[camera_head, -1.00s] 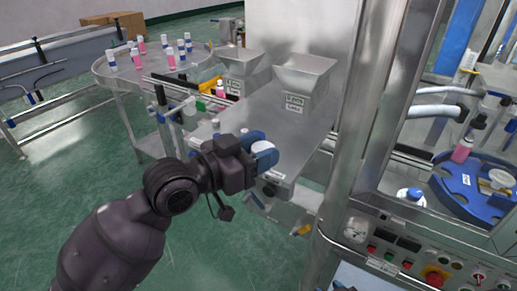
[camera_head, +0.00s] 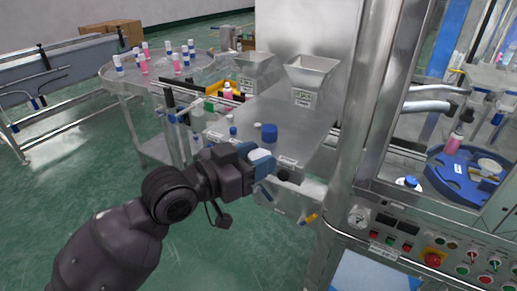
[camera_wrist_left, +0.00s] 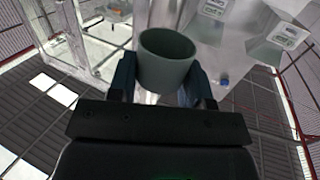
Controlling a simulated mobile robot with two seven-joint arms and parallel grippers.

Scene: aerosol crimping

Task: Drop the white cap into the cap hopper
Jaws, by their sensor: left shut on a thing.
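My left gripper (camera_head: 261,160) is shut on the white cap (camera_head: 259,154), whose pale top shows between the blue fingers. In the left wrist view the cap (camera_wrist_left: 167,60) is a grey-looking, open-mouthed cup between both fingers. Two metal hoppers stand at the back of the steel deck: a left one (camera_head: 252,68) and a right one (camera_head: 312,70). Each has a label too small to read, so I cannot tell which is for caps. The gripper is at the deck's front edge, nearer to me than both hoppers and apart from them. My right gripper is not in view.
A blue cylinder (camera_head: 270,133) stands on the steel deck (camera_head: 300,130) just beyond the gripper. A metal frame post (camera_head: 365,130) and a control panel (camera_head: 430,250) are at right. A round table (camera_head: 120,76) with several bottles is at back left.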

